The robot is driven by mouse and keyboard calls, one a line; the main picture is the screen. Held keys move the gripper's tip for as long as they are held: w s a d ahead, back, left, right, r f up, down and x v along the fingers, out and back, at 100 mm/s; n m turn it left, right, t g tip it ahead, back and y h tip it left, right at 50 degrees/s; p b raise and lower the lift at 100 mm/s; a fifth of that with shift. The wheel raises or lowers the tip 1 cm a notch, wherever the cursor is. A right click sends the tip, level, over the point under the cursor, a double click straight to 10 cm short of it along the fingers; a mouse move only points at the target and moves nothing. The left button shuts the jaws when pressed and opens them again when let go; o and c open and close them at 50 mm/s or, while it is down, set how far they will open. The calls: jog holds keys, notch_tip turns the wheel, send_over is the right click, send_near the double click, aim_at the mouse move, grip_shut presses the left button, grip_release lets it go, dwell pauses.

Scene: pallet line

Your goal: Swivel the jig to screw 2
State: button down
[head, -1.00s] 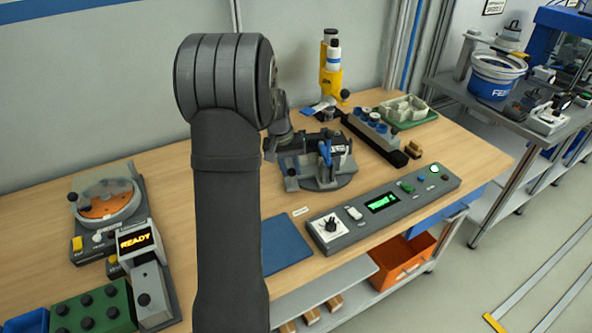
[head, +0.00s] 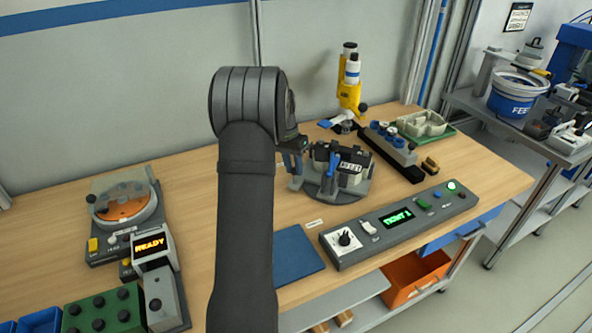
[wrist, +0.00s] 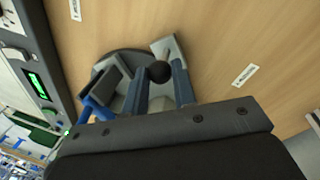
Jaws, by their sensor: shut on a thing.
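The jig (head: 326,196) is a round grey turntable on the bench holding a dark housing (head: 345,157) with a white label. A blue clamp handle (head: 333,168) stands at its front; it also shows in the wrist view (wrist: 94,109). A black ball knob (wrist: 159,72) sits at the jig's edge, beside a grey block (wrist: 166,46). My gripper (head: 296,176) is at the jig's left side. In the wrist view its two blue-grey fingers (wrist: 161,82) are shut on the knob, one each side. The screws cannot be made out.
A control console (head: 395,222) with a green display stands in front of the jig. A yellow screwdriver tool (head: 350,92) and a block with blue-topped parts (head: 388,140) are behind and right. A blue mat (head: 292,256) lies front left. A screw feeder (head: 125,205) stands far left.

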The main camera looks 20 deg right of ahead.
jog(key=shift+w+d+m, duration=0.25)
jog(key=shift+w+m, duration=0.35)
jog(key=shift+w, duration=0.15)
jog(key=shift+w+d+m, duration=0.2)
jog(key=shift+w+m, duration=0.4)
jog(key=shift+w, duration=0.15)
jog(key=shift+w+d+m+y, duration=0.2)
jog(key=shift+w+d+m, duration=0.1)
jog(key=shift+w+m, duration=0.25)
jog(key=shift+w+d+m+y, duration=0.2)
jog(key=shift+w+d+m, duration=0.05)
jog(key=shift+w+m, duration=0.25)
jog(key=shift+w+d+m+y, duration=0.3)
jog(key=shift+w+d+m, duration=0.75)
jog(key=shift+w+m, duration=0.3)
jog(key=shift+w+d+m, duration=0.6)
jog(key=shift+d+m, duration=0.1)
jog(key=shift+d, duration=0.1)
jog(key=c, duration=1.2)
grip_release()
jog(key=shift+w, duration=0.1)
jog(key=shift+r, duration=0.1)
jog(key=shift+w+d+r, duration=0.1)
jog(key=shift+w+r, duration=0.1)
jog(key=shift+r, duration=1)
jog(key=shift+w+r, duration=0.25)
jog(key=shift+r, duration=0.95)
jog(key=shift+w+d+r, duration=0.1)
jog(key=shift+w+r, duration=0.1)
jog(key=shift+r, duration=1)
